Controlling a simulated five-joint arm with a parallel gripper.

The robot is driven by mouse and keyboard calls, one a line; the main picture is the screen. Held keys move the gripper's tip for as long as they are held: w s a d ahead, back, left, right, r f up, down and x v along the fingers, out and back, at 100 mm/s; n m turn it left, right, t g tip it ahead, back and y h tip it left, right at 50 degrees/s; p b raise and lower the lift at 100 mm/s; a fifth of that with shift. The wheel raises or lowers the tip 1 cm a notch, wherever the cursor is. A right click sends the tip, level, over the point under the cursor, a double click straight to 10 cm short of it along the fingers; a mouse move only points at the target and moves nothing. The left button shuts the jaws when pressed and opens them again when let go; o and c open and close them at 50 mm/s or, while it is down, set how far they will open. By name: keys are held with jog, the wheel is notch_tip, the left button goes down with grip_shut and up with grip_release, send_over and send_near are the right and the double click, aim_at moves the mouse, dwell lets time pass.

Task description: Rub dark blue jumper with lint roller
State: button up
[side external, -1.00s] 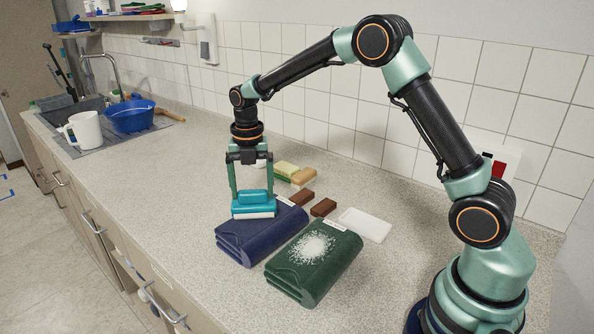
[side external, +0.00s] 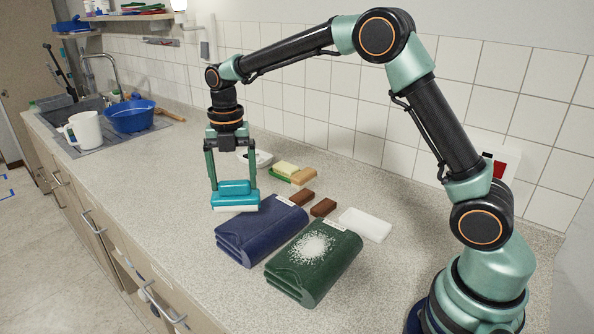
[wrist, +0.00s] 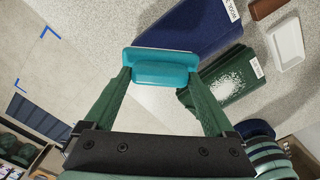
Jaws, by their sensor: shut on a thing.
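The dark blue jumper (side external: 262,232) lies folded on the counter with a white label on top; no specks show on it. It is also at the top of the wrist view (wrist: 195,28). My gripper (side external: 232,191) is shut on a teal block-shaped tool (side external: 234,188) with a white underside, held level just beyond the jumper's far left end. The tool looks more like a brush than a roller. The wrist view shows it between my fingers (wrist: 165,72). I cannot tell whether it touches anything. A white object (side external: 262,158), partly hidden behind my gripper, cannot be clearly identified.
A folded green jumper (side external: 325,278) with a patch of white specks lies beside the blue one. Two brown blocks (side external: 302,197), a white tray (side external: 365,225), a yellow-green sponge (side external: 286,169) and a tan block (side external: 304,175) lie behind. The counter to the left is clear up to the sink.

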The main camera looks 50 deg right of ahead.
jog(key=shift+r, duration=1.6)
